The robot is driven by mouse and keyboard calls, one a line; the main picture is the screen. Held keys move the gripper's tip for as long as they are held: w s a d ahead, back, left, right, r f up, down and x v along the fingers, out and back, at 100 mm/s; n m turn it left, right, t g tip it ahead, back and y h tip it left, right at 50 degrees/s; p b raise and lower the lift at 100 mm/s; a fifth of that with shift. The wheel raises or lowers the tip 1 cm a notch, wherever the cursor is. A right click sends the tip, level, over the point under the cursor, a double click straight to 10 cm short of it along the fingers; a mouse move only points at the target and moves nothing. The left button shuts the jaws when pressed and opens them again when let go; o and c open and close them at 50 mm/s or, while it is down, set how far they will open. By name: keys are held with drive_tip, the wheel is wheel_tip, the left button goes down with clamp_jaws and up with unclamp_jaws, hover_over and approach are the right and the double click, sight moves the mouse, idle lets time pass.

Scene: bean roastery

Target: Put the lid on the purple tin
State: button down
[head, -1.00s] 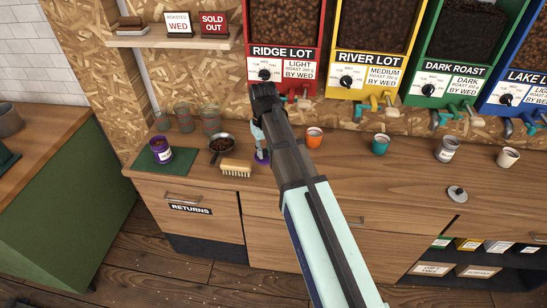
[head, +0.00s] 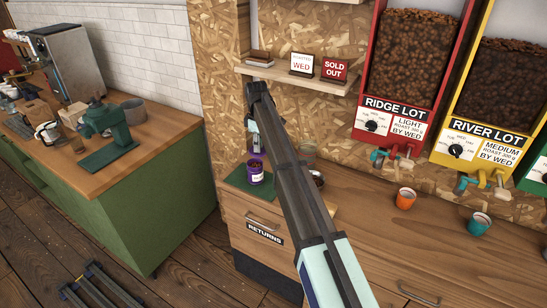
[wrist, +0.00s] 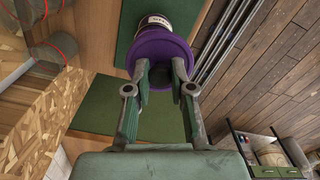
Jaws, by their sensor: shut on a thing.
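The purple tin (head: 256,174) stands upright on a green mat (head: 236,181) on the counter, its pale label facing out. My gripper (head: 254,143) is above and slightly behind it in the head view, shut on the purple lid (head: 254,154). In the wrist view, my gripper (wrist: 161,80) holds the lid (wrist: 160,50) between its fingertips, and the tin (wrist: 154,22) shows partly past the lid's edge. A gap shows between lid and tin in the head view. The lid hides part of the tin in the wrist view.
A scoop of beans (head: 318,179) and a glass (head: 307,152) stand right of the mat, partly behind my arm. A shelf (head: 298,77) with signs hangs above.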

sight(255, 155)
drive_tip(key=shift+w+a+r+n, duration=0.1)
drive_tip(key=shift+w+a+n, duration=0.45)
drive_tip(key=shift+a, duration=0.35)
drive_tip(key=shift+f+b, duration=1.25)
drive_tip(key=shift+f, duration=1.85)
drive_tip(key=shift+d+f, duration=0.1)
drive_tip(key=shift+f, duration=0.05)
drive_tip(key=shift+c, duration=2.2)
unclamp_jaws()
drive_tip(key=shift+r+p, duration=1.7)
drive_tip(key=shift+r, duration=1.8)
